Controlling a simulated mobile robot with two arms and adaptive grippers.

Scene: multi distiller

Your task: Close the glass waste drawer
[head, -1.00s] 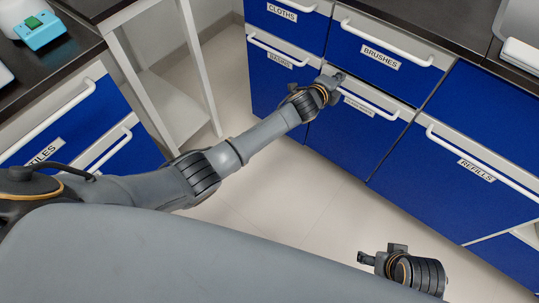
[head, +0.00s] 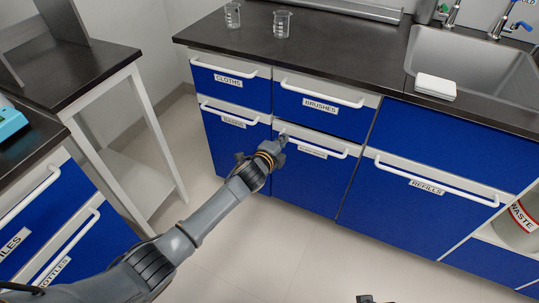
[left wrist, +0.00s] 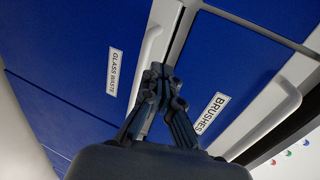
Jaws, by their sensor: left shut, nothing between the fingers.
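The glass waste drawer (head: 310,180) is the blue front below the brushes drawer (head: 318,112) in the head view. Its front looks flush or nearly flush with its neighbours. Its white handle (head: 335,148) runs along the top. In the left wrist view its label (left wrist: 114,72) reads GLASS WASTE. My left gripper (head: 282,138) is shut and empty at the upper left of this drawer, beside the handle's left end. In the left wrist view its fingertips (left wrist: 160,75) are together near the handle; I cannot tell if they touch. Only a tip of my right gripper (head: 365,299) shows at the bottom edge.
The refills drawer (head: 420,205) is to the right and the basins-side drawer (head: 235,150) to the left. Two beakers (head: 282,24) stand on the dark counter, left of the sink (head: 465,62). The floor (head: 270,250) in front is clear.

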